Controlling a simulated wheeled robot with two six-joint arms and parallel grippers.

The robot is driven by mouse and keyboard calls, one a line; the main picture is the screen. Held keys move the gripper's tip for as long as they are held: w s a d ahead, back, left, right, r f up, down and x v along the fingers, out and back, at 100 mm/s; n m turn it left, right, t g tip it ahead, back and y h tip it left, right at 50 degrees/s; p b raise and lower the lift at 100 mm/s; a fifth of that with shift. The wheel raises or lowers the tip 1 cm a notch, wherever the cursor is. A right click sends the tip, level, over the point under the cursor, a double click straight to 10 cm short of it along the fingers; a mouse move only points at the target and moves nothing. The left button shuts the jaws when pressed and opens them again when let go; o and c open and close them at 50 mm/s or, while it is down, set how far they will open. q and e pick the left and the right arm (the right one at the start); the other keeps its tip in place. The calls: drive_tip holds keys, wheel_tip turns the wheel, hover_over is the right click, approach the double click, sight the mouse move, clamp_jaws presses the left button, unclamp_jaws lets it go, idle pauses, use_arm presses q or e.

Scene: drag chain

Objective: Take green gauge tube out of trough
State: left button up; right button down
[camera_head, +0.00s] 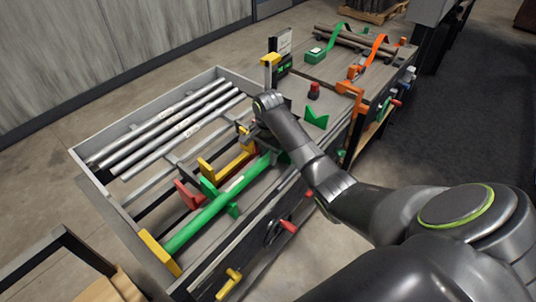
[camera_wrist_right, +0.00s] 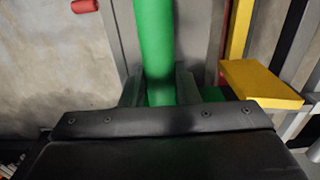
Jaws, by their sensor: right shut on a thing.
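The green gauge tube (camera_head: 215,211) lies lengthwise along the front side of the grey frame, running from a yellow end block (camera_head: 159,252) towards my right gripper (camera_head: 272,150). It passes over green brackets (camera_head: 231,208) that look like its trough; I cannot tell whether it rests in them or is slightly clear. In the right wrist view the green tube (camera_wrist_right: 155,45) runs between the two fingers of my right gripper (camera_wrist_right: 160,88), which is shut on it near its far end. The arm partly hides that end. My left gripper is not in view.
Several steel tubes (camera_head: 165,128) lie at the frame's back left. Red (camera_head: 187,194) and yellow (camera_head: 225,166) brackets stand beside the green tube. A bench (camera_head: 330,68) with a red button (camera_head: 313,91) and orange and green parts adjoins beyond. A red-handled lever (camera_head: 288,226) sticks out in front.

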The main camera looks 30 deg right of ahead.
drive_tip(key=shift+w+d, duration=0.1)
drive_tip(key=shift+d, duration=0.1)
drive_tip(key=shift+w+d, duration=0.2)
drive_tip(key=shift+d, duration=0.45)
drive_tip(key=c, duration=1)
unclamp_jaws()
wheel_tip(320, 180, up, 10)
drive_tip(key=shift+f+p, duration=0.2)
drive_tip(key=shift+p, duration=0.3)
wheel_tip(320, 180, up, 8)
drive_tip(key=p, duration=0.8)
drive_tip(key=shift+f, duration=0.2)
